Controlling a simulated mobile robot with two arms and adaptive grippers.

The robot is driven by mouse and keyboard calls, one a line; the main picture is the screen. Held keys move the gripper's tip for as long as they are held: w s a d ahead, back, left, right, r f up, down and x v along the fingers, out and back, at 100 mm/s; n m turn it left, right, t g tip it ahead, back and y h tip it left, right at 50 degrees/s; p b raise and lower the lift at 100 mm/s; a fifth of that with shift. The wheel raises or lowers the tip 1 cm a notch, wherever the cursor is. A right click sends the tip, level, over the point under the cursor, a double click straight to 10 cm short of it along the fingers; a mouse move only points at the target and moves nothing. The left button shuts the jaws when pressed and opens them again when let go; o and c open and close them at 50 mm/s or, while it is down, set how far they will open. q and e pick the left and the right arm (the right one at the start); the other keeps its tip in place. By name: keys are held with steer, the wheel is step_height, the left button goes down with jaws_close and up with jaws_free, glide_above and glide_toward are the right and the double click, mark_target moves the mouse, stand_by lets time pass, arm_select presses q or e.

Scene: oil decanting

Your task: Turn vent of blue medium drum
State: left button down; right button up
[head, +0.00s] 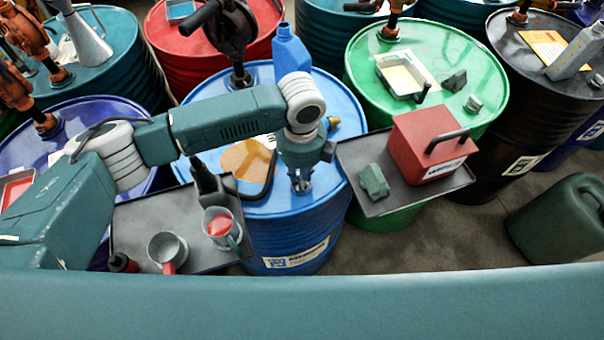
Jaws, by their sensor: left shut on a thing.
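The blue drum (285,225) stands upright in the middle of the head view, its lid partly covered by my left arm. My left gripper (302,187) points down at the front right part of the lid. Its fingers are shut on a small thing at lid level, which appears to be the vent. The fingers hide most of the vent, so I cannot tell how far it is turned. My right gripper is not in view.
A pump (233,35), a blue jug (289,50) and an oil-stained tray (246,163) are on the blue drum's lid. A grey tray (135,225) with mugs lies left. A red box (428,143) stands on another tray (395,202) at right. A green canister (560,222) stands far right.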

arm_select(q)
steer(key=shift+r+m, duration=0.1)
steer(key=shift+m, duration=0.8)
steer(key=shift+w, duration=0.1)
steer(key=c, duration=1.5)
jaws_free()
steer(key=shift+c, duration=0.2)
step_height(320, 180, up, 12)
